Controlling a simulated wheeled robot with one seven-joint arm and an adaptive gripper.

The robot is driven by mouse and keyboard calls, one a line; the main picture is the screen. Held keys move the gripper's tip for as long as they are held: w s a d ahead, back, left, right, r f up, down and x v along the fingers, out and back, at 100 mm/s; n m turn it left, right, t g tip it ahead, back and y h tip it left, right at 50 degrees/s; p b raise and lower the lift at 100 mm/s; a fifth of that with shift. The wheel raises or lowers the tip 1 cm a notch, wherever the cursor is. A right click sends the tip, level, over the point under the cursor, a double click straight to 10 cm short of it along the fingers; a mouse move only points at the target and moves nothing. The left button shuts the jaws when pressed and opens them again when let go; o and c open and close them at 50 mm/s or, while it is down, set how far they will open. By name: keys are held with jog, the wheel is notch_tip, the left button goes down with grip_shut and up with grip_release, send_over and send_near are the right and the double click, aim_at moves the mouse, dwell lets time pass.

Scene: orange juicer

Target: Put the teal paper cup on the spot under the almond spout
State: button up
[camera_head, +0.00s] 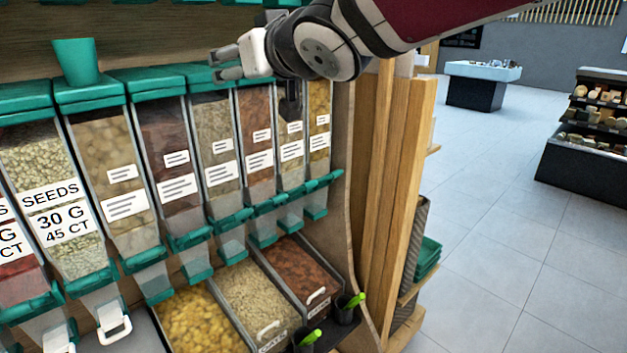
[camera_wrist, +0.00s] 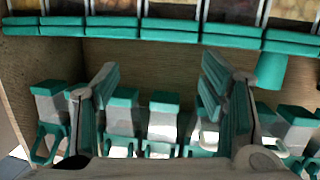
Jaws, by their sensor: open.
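In the wrist view, which looks upside down, the cup (camera_wrist: 272,72) is at the right, outside my fingers. My gripper (camera_head: 215,66) is open and empty, to the right of the cup at about its height, fingers pointing left. In the wrist view my two teal-padded fingers (camera_wrist: 160,85) stand wide apart. A row of clear dispensers (camera_head: 108,180) has teal-trimmed spouts below. I cannot tell which spout is the almond one; the small labels are unreadable.
Open bins of dry food (camera_head: 250,300) with scoops (camera_head: 352,303) lie under the right spouts. A wooden end panel (camera_head: 391,200) closes the shelf on the right. Another row of spouts (camera_wrist: 165,120) hangs above my gripper. Open tiled floor lies to the right.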

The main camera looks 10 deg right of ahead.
jog(key=s+d+f+m+g+h, duration=0.2)
jog(key=s+d+f+h, duration=0.1)
jog(key=s+d+f, duration=0.4)
jog(key=s+d+f+m+g+h, duration=0.2)
jog(key=s+d+f+m+h, duration=0.15)
jog(key=s+d, duration=0.45)
jog(key=s+d+f+g, duration=0.1)
jog(key=s+f+g, duration=0.1)
jog(key=s+f, duration=0.2)
jog(key=s+d+f+g, duration=0.2)
jog(key=s+f, duration=0.3)
jog(key=s, duration=0.3)
jog(key=shift+s+d+f+g, duration=0.2)
jog(key=shift+s+d+g, duration=0.1)
jog(key=shift+s+g, duration=0.15)
